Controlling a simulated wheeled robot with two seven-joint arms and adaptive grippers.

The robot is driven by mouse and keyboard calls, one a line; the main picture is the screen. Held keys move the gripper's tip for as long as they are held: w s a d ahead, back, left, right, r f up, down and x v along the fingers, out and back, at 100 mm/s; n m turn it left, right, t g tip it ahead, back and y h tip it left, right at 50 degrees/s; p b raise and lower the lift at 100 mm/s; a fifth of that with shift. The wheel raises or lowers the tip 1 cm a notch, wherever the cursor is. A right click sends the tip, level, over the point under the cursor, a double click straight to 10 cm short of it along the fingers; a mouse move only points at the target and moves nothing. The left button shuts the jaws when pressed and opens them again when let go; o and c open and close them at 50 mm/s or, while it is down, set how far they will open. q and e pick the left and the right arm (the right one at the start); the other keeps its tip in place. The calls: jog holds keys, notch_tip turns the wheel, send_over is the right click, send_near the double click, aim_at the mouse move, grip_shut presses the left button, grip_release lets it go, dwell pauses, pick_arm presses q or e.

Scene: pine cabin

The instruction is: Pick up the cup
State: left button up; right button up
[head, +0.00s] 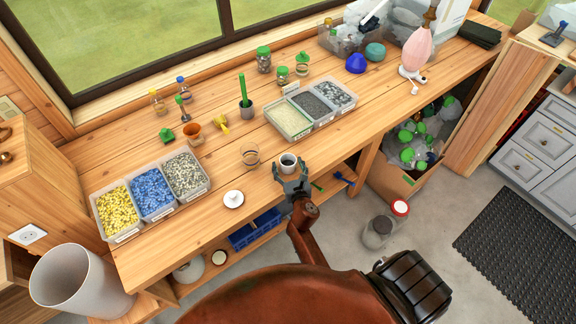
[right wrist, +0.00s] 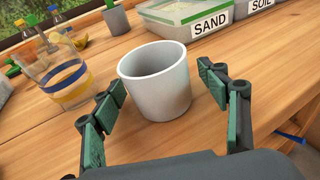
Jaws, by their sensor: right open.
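The cup (head: 288,163) is a small light grey-white cup standing upright near the front edge of the wooden workbench. In the right wrist view the cup (right wrist: 157,85) stands between the green-padded fingers of my right gripper (right wrist: 162,110). In the head view my right gripper (head: 290,180) is at the bench's front edge, just on the near side of the cup. My left gripper is not in view.
A clear glass with coloured bands (head: 250,155) stands just left of the cup. A white lid (head: 233,199) lies further left. The container labelled SAND (head: 289,118) is behind the cup. Trays of yellow, blue and grey pieces (head: 125,238) sit at the left.

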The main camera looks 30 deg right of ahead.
jog(key=c, duration=1.2)
jog(key=shift+c, duration=0.8)
jog(key=shift+r, duration=0.1)
